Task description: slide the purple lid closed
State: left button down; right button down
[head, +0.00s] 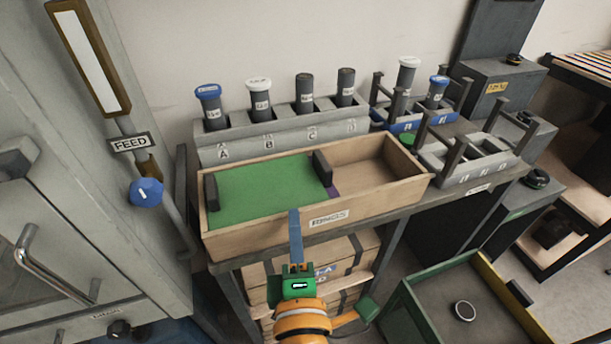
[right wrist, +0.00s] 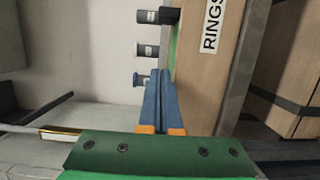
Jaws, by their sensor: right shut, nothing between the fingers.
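The wooden box labelled RINGS (head: 260,238) sits on the shelf, its right part open. A green panel (head: 265,190) covers its left part, with a dark block (head: 211,192) at its left end and another (head: 322,168) at its right end. In the right wrist view the fingers (right wrist: 164,75) appear beside the box's front wall (right wrist: 205,80); contact is unclear. My left gripper is not in view.
Behind the box is a grey rack (head: 285,127) with several capped tubes. A grey cabinet (head: 90,200) stands close on the left. A grey holder (head: 470,160) is at the right. A green bin (head: 430,290) stands lower right. Wooden crates (head: 345,262) sit under the shelf.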

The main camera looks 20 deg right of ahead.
aim_at(313, 186)
jog(key=p+x, duration=0.2)
jog(key=x, duration=0.8)
jog(key=shift+s+d+r, duration=0.1)
jog(key=shift+r, duration=0.1)
jog(key=d+p, duration=0.1)
jog(key=d, duration=0.2)
jog(key=shift+d+f+p, duration=0.15)
jog(key=shift+d+p, duration=0.1)
jog(key=shift+p, duration=0.05)
jog(key=shift+d, duration=0.25)
